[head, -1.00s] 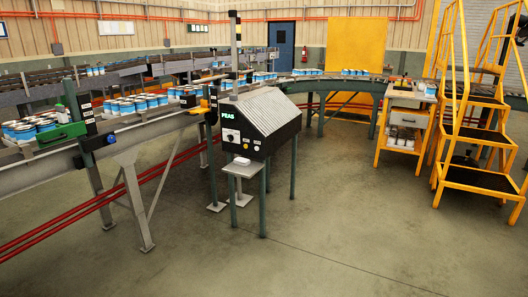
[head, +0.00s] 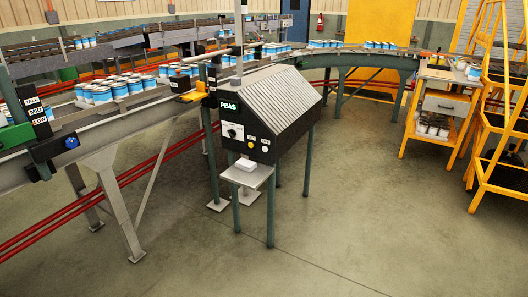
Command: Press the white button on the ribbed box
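The ribbed box (head: 270,94) has a grey corrugated sloping top and a dark front panel marked PEAS. It stands on green legs near the middle of the head view. The white button (head: 265,149) is small and round, low on the right of the panel. A yellow button (head: 250,145) is just left of it, and a dial with a pale plate (head: 232,131) is farther left. Small pale labels sit above both buttons. Nothing covers the white button. Neither of my grippers shows in the head view.
A small stand (head: 248,177) with a white block on it is directly in front of the panel. A conveyor with cans (head: 120,88) runs on the left and curves behind the box. Yellow steps (head: 505,150) and a cart (head: 440,104) are at right. The floor in front is clear.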

